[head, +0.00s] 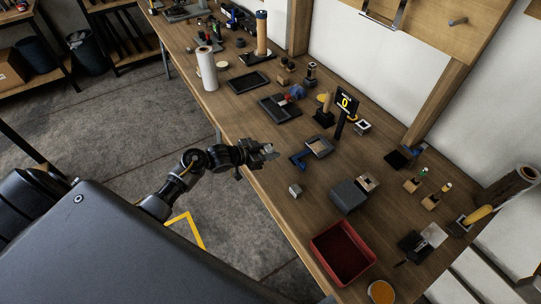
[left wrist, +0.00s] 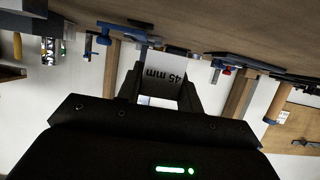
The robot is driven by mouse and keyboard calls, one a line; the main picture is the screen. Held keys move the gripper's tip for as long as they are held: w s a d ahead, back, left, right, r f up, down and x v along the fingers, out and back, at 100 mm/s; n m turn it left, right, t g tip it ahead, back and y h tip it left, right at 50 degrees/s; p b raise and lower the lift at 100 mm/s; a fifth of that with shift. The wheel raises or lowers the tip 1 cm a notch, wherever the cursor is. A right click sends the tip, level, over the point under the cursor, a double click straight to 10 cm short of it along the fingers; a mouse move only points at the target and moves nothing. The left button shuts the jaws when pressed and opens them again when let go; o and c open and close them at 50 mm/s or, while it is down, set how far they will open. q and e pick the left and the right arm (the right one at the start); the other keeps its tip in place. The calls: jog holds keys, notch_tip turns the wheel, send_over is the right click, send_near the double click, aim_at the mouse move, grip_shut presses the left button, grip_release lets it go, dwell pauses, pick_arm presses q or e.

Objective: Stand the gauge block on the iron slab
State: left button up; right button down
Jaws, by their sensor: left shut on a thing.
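My left gripper (head: 268,152) is over the front edge of the bench, its fingers pointing right across it. In the left wrist view my left gripper (left wrist: 163,98) is shut on the gauge block (left wrist: 165,68), a pale grey piece marked "45 mm". The mark reads upside down in that picture. A dark grey block (head: 347,196), which looks like the iron slab, lies on the bench to the right of the gripper and apart from it. My right gripper is not in view.
A red bin (head: 322,242) stands at the front edge. Bare wood shows around the cube.

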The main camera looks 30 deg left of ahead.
pick_arm(q)
jog(key=shift+w+d+f+p, duration=0.1)
jog(key=shift+w+f+p, duration=0.15)
jog(key=shift+f, duration=0.5)
jog(key=shift+w+d+f+p, duration=0.15)
jog(key=shift+f+p, duration=0.1)
jog(key=shift+f, duration=0.5)
jog(key=shift+a+f+p, duration=0.1)
jog(key=shift+p, duration=0.25)
jog(key=shift+f, duration=0.15)
jog(key=shift+f, duration=0.25)
jog(key=o, duration=1)
jog(key=shift+o, duration=0.2)
jog(key=shift+b, duration=0.3)
